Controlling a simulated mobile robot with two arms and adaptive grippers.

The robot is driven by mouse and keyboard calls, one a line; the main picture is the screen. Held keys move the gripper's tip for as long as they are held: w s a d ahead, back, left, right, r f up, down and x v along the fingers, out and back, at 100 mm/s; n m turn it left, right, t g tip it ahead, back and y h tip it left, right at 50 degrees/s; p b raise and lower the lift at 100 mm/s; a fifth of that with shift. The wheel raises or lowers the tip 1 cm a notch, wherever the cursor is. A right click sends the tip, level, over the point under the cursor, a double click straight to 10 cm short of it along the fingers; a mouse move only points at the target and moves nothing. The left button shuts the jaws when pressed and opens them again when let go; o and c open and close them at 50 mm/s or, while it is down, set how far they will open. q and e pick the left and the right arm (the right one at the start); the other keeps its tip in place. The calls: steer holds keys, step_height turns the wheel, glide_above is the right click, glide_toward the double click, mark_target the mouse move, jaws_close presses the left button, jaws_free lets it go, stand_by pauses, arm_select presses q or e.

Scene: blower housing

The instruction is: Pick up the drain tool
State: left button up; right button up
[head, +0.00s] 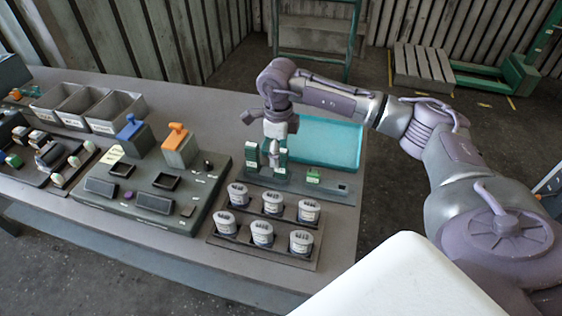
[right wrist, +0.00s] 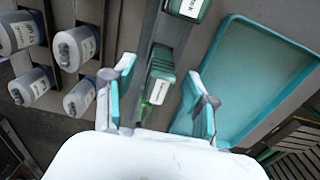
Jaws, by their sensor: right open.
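Two green tool pieces with white labels stand in a narrow grey rack; the labels are too small to read, so I cannot tell which is the drain tool. In the right wrist view, one green tool (right wrist: 161,72) lies between my open fingers in the picture, and another green tool (right wrist: 188,8) is cut by the top edge. A small green tool (head: 313,176) shows on the rack in the head view. My right gripper (head: 268,152) is open over the rack, its teal-padded fingers also in the wrist view (right wrist: 158,95). I see no contact. My left gripper is out of view.
A teal tray (head: 335,143) lies behind the rack. A dark holder with several white canisters (head: 262,232) stands in front. To the left are a grey fixture (head: 130,190) with blue and orange-handled blocks, and grey bins (head: 115,110). The table's right edge is close.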

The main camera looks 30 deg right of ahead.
step_height(320, 180, down, 3)
steer(key=shift+d+f+p, duration=0.1)
steer(key=shift+d+p, duration=0.05)
steer(key=shift+p, duration=0.15)
steer(key=shift+c, duration=0.3)
steer(key=c, duration=1)
steer(key=shift+o, duration=0.2)
steer(key=shift+r, duration=0.2)
